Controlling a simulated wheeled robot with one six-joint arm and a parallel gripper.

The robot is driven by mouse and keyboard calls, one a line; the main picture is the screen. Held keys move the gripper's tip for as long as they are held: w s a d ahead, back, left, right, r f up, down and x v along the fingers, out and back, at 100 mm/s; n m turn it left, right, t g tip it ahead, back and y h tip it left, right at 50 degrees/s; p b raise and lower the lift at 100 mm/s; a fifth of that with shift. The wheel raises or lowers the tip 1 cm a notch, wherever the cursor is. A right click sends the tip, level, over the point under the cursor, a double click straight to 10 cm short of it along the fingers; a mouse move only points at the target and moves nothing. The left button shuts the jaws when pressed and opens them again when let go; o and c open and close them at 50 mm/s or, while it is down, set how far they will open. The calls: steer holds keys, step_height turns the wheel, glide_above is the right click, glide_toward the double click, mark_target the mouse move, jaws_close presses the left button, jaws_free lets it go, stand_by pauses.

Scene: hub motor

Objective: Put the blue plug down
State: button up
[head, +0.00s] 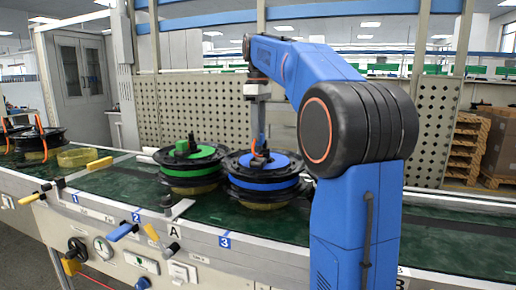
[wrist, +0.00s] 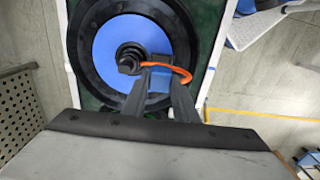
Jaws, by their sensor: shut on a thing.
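The blue plug (wrist: 159,76) is between the fingers of my gripper (wrist: 163,84) in the wrist view, with an orange cable (wrist: 184,72) looping from it to the right. In the head view my gripper (head: 259,150) points down at the top of the blue hub motor (head: 264,172). The blue hub motor also fills the upper part of the wrist view (wrist: 104,48), with a black hub at its middle. The plug is beside this hub. My gripper is shut on the plug. I cannot tell whether the plug touches the motor.
A green hub motor (head: 188,166) stands close to the left of the blue one on the green conveyor (head: 120,180). Another black motor with orange cables (head: 38,138) is at the far left. Coloured handles (head: 122,232) stick out along the front edge. A perforated panel (head: 190,110) stands behind.

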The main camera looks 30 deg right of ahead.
mark_target(258, 145)
steer(key=shift+f, duration=2.45)
steer(key=o, duration=1.1)
steer(key=shift+f, duration=0.1)
steer(key=shift+c, duration=0.2)
step_height(258, 145, up, 12)
steer(key=shift+r, duration=0.1)
